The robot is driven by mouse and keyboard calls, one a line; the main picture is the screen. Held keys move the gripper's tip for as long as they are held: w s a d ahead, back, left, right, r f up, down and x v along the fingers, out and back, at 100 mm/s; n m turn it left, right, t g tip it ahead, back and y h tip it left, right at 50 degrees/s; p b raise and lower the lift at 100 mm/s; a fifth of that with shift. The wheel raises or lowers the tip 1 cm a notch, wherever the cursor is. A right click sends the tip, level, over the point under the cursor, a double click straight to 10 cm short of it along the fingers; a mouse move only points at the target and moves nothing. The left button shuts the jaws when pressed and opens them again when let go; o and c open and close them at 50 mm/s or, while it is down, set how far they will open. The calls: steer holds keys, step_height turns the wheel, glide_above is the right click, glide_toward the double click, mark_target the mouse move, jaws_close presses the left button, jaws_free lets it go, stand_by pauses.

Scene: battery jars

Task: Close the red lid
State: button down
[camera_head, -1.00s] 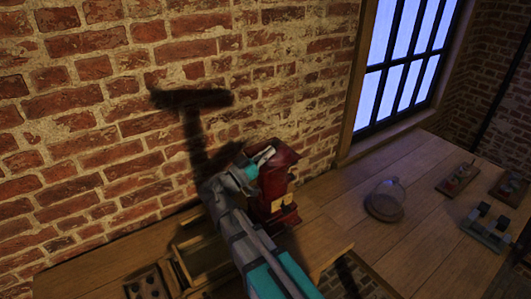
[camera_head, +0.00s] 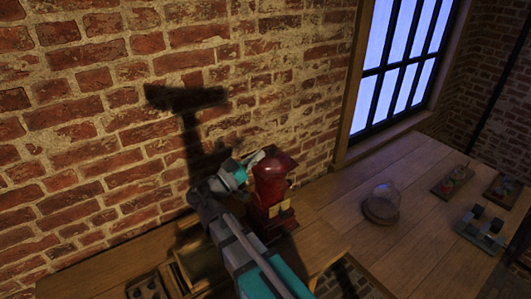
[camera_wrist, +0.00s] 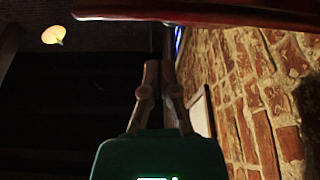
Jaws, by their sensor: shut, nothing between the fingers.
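The red lid (camera_head: 271,172) stands raised on a dark red box (camera_head: 283,224) with brass-coloured fittings, near the brick wall. In the wrist view the red lid (camera_wrist: 215,16) shows as a long edge across the top. My gripper (camera_head: 256,157) is at the upper left side of the lid, partly behind it. In the wrist view my gripper (camera_wrist: 160,68) has its fingers together and empty, with the tips just below the red edge. I cannot tell whether they touch it.
A glass dome (camera_head: 382,200) stands on the wooden table to the right. Several small devices (camera_head: 482,230) lie farther right. An open wooden tray (camera_head: 195,262) and a dark holder (camera_head: 147,287) are at the lower left. The brick wall is close behind the box.

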steer(key=b+v, duration=0.2)
steer(key=v, duration=0.5)
steer(key=shift+a+f, duration=0.1)
stand_by(0.5)
